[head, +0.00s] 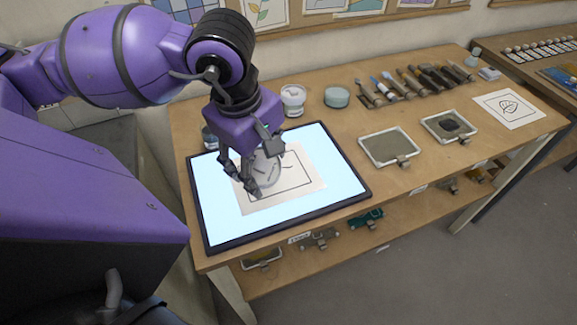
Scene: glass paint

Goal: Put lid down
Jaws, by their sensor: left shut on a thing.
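My left gripper (259,169) comes down from above over the glowing light panel (345,180). It is shut on a round, greyish, see-through lid (267,171), partly hidden by the fingers. The lid is above the paper sheet (305,183) with line drawing on the panel; I cannot tell whether it touches the sheet. A jar with whitish contents (293,98) and a jar with pale teal contents (336,97) stand behind the panel. Another glass jar (209,138) is partly hidden at the panel's back left corner. My right gripper is out of view.
Two shallow trays, one with grey contents (390,148) and one with a dark patch (449,127), lie to the right. Several brushes and tools (415,82) lie at the back. A face drawing (508,108) is farther right. Bare wood (395,190) shows right of the panel.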

